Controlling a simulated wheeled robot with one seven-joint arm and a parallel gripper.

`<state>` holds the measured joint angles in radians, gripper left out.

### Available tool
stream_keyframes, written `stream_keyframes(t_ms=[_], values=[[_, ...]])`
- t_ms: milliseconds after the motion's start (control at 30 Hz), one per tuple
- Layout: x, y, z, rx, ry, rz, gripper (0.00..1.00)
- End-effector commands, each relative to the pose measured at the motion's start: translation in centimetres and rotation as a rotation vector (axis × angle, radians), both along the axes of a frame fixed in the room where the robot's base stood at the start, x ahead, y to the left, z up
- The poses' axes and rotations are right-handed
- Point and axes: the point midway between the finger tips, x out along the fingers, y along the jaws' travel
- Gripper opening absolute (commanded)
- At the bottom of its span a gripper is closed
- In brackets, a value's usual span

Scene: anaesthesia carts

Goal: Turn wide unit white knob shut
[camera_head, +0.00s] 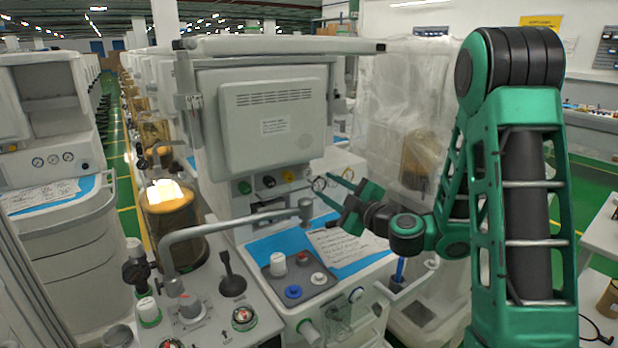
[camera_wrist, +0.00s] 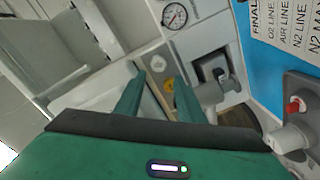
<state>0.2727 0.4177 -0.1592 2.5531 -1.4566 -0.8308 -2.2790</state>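A large white knob (camera_head: 278,264) stands on the grey panel of the central cart, beside a blue knob (camera_head: 293,291) and a red knob (camera_head: 302,258). A white knob also shows at the lower right of the wrist view (camera_wrist: 288,138). Another white knob (camera_head: 309,331) sits on the cart's front. Which one the task names is not marked. My gripper (camera_head: 331,190) is in front of the cart's upright face, above and right of the panel. Its two fingers are apart with nothing seen between them; it also shows in the wrist view (camera_wrist: 158,95).
A horizontal grey pipe arm (camera_head: 235,224) crosses in front of the cart, left of my gripper. A yellow knob (camera_head: 289,175) and gauges (camera_head: 320,184) are close to my fingers. A paper sheet (camera_head: 347,246) lies on the blue surface. A left cart (camera_head: 60,200) stands apart.

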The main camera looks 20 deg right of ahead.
Motion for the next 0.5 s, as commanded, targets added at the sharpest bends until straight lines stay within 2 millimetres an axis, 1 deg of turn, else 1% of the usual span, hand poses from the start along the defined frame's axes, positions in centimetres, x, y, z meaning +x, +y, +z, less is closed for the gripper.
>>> stream_keyframes(t_ms=[233,500], values=[[1.7,0.2,0.1,-0.002,-0.003,-0.003,0.36],[5.9,1.5,0.2,-0.004,-0.005,-0.002,0.36]])
